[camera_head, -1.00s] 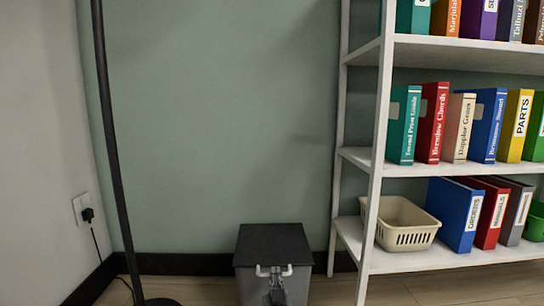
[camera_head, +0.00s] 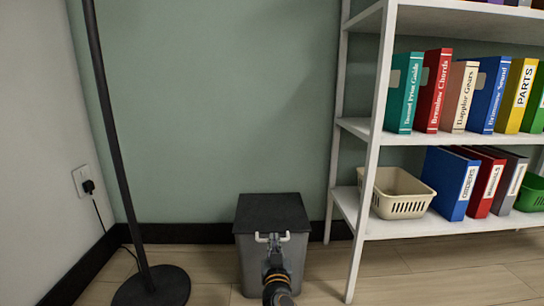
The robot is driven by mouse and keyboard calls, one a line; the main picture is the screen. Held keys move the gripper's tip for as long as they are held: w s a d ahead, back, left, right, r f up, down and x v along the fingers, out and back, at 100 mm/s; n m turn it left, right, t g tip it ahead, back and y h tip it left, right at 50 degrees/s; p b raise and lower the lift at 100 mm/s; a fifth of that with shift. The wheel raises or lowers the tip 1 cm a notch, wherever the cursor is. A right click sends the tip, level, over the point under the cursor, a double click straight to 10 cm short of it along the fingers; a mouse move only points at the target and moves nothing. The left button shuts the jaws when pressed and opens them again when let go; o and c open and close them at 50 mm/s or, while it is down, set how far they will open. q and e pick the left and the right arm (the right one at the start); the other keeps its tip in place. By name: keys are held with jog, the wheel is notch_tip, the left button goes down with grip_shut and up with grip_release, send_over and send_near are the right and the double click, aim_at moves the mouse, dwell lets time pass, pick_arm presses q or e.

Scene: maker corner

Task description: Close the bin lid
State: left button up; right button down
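The bin (camera_head: 251,262) is a grey box standing on the floor against the green wall, in the lower middle of the head view. Its dark lid (camera_head: 272,210) lies flat over the top, with no gap that I can see. My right gripper (camera_head: 272,238) is in front of the bin, just below the lid's front edge. Its two pale fingertips are spread apart with nothing between them. I cannot tell whether they touch the bin. My gripper and wrist hide part of the bin's front. My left gripper is not in view.
A white shelf unit (camera_head: 366,190) with binders and a cream basket (camera_head: 397,193) stands right of the bin. A black lamp pole (camera_head: 113,140) on a round base (camera_head: 152,288) stands to the left. A plug with a cord (camera_head: 88,187) is on the left wall.

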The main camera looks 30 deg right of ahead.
notch_tip(320, 180, up, 10)
dwell(0.5)
